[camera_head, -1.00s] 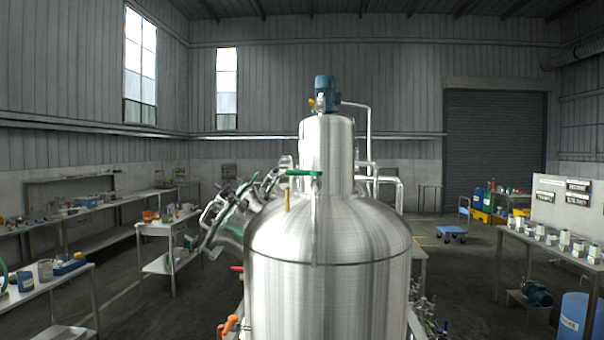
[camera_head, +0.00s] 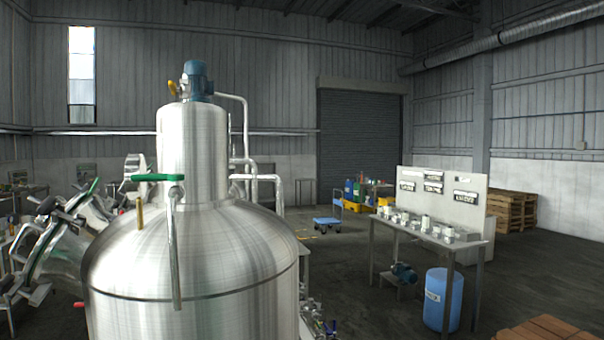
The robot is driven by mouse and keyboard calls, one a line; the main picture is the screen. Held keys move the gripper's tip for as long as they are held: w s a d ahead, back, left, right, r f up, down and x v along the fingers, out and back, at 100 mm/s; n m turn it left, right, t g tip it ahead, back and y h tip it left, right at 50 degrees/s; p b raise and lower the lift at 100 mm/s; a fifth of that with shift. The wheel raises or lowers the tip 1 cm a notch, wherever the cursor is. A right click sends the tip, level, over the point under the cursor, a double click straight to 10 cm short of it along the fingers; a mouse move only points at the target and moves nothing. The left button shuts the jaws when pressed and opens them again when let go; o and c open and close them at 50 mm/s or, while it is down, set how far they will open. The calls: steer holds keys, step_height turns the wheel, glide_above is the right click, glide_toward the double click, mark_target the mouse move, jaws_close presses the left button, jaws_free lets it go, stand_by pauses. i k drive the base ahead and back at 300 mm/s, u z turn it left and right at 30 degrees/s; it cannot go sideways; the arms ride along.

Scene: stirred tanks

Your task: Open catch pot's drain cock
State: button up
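A large stirred tank of brushed steel (camera_head: 200,265) fills the lower left of the head view. A green lever handle (camera_head: 157,178) sits at the top of a thin steel pipe (camera_head: 175,250) on its front. I cannot make out a catch pot or its drain cock for certain. Some small valves and fittings (camera_head: 318,318) show low behind the tank's right side, too small to tell apart. My gripper is not in view.
A blue motor (camera_head: 197,80) tops the tank. Clamped steel fittings (camera_head: 65,240) stick out at left. At right are a bench with small boxes (camera_head: 425,238), a blue drum (camera_head: 443,300), a pallet (camera_head: 545,330) and a blue trolley (camera_head: 328,222). Floor between tank and bench looks clear.

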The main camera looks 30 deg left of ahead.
mark_target(161, 176)
steer(key=z, duration=1.2)
steer(key=k, duration=1.35)
steer(key=u, duration=1.9)
